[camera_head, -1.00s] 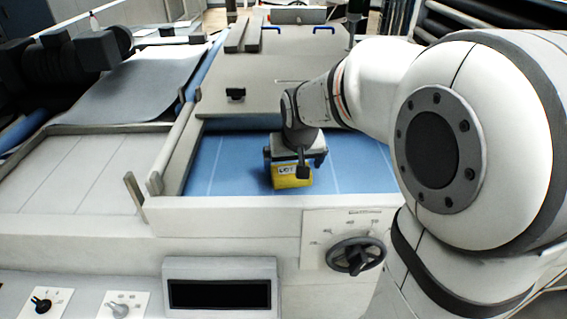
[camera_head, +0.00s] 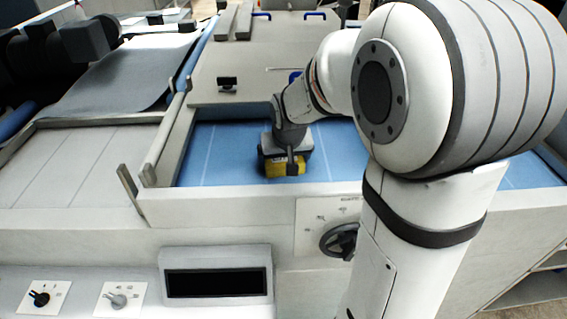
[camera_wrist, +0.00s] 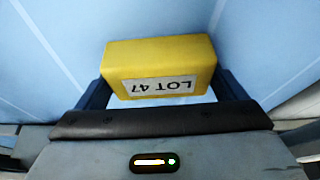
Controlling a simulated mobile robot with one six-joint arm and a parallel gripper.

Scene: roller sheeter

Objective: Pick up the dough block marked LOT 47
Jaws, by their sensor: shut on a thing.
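The yellow dough block (camera_wrist: 160,56) carries a white label reading LOT 47, upside down in the wrist view. It also shows in the head view (camera_head: 272,167), partly hidden by my gripper. My gripper (camera_wrist: 160,92) is shut on the block, with one dark finger at each side of it. In the head view my gripper (camera_head: 287,160) is over the blue belt. I cannot tell whether the block touches the belt or is just above it.
The blue belt (camera_head: 225,150) is bare around the block, with pale lines across it. A pale raised rail (camera_head: 165,145) bounds it at the left.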

